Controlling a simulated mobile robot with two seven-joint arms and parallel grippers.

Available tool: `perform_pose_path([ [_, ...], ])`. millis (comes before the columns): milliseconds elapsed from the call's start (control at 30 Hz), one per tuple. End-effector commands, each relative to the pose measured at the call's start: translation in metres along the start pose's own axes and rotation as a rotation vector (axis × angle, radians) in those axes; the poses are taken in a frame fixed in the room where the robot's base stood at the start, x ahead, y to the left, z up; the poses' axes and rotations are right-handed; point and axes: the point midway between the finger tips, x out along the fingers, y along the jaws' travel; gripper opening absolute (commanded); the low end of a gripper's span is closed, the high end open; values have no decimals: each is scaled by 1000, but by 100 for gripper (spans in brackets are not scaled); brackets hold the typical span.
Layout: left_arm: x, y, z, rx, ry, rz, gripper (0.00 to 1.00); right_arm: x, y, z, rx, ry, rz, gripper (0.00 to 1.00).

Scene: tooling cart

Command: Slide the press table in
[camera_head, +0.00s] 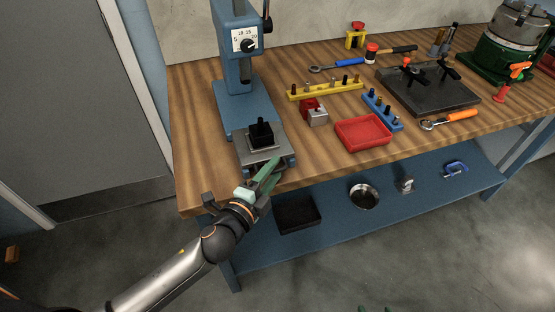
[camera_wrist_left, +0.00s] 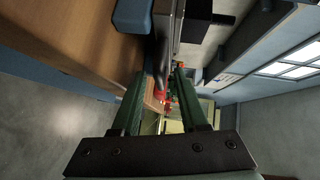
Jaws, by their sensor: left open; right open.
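The blue press (camera_head: 233,55) stands at the left end of the workbench. Its grey press table (camera_head: 284,155) sticks out at the front of the base and carries a black block (camera_head: 261,135). My left gripper (camera_head: 270,172) is open at the front edge of the press table. In the left wrist view, its two green fingers (camera_wrist_left: 160,85) are apart, with the plate's edge (camera_wrist_left: 165,45) just ahead; I cannot tell whether they touch it. Only two small green tips of my right gripper (camera_head: 375,309) show at the bottom edge, apart.
The wooden workbench (camera_head: 200,150) holds a red tray (camera_head: 363,132), a red-and-grey block (camera_head: 314,112), a yellow rack (camera_head: 325,88) and a blue rack (camera_head: 382,112) to the right. A black bin (camera_head: 297,214) sits on the lower shelf. The floor in front is clear.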

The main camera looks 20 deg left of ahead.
Motion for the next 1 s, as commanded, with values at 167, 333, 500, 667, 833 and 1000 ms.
perform_pose_path([
  [167,-2,3,-2,0,-2,1,44,2,0,2,0,-1,0,68],
  [333,-2,3,-3,0,-2,1,44,1,0,3,0,-2,0,68],
  [500,-2,2,-3,0,-2,1,41,1,0,4,1,-5,0,68],
  [667,-2,2,-3,0,-2,0,23,1,0,5,1,-5,0,68],
  [833,-2,2,-3,0,-2,0,4,1,0,5,1,-6,-1,68],
  [1000,-2,2,-3,0,-2,0,0,1,0,5,0,-6,-1,68],
])
